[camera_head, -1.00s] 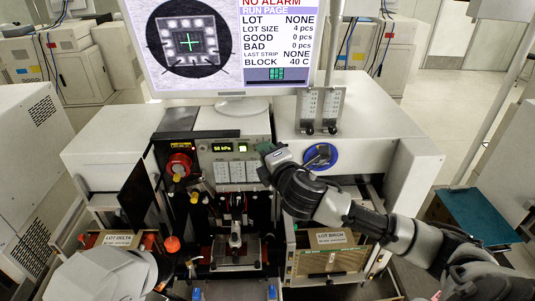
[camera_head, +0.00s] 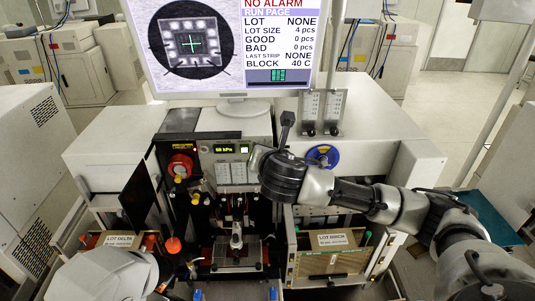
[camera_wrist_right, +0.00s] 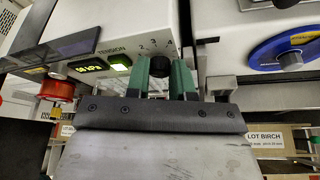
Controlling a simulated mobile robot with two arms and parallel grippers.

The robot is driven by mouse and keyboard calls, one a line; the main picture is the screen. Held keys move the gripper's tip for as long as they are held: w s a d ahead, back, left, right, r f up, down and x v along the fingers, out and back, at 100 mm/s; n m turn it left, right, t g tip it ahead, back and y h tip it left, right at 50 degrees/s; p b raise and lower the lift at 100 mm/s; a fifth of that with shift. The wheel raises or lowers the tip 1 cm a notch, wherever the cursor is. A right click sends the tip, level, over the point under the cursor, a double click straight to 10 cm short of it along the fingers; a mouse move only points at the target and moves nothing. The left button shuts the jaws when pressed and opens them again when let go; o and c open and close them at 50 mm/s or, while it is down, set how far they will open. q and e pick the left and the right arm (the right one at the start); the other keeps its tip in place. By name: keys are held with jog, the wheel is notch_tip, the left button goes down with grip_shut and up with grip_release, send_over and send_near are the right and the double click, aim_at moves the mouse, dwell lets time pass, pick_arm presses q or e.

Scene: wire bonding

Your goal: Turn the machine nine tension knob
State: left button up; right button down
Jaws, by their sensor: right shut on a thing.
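The tension knob (camera_wrist_right: 159,59) is a small black knob on the machine's pale front panel, beside the word TENSION and a few dial numbers. In the wrist view my right gripper (camera_wrist_right: 167,78) has its two green fingers on either side of the knob, shut on it. In the head view my right gripper (camera_head: 257,156) reaches the panel from the right and hides the knob. A green kPa display (camera_head: 222,149) and a lit green button (camera_head: 244,148) are left of it. My left arm shows at the lower left; its gripper is out of view.
A red knob (camera_head: 180,166) is left of the display. A blue round dial (camera_head: 322,156) is right of my gripper. The monitor (camera_head: 225,45) stands above. LOT BIRCH (camera_head: 333,240) and LOT DELTA (camera_head: 119,240) labels mark magazines on either side of the work area.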

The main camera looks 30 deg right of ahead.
jog(key=n+h, duration=0.1)
jog(key=n, duration=0.1)
jog(key=n+g+h, duration=0.1)
jog(key=n+h, duration=0.1)
jog(key=n+g+h, duration=0.1)
jog(key=n, duration=0.2)
jog(key=shift+w+a+f, duration=0.15)
jog(key=shift+a, duration=0.2)
jog(key=shift+h, duration=0.4)
jog(key=c, duration=1)
grip_release()
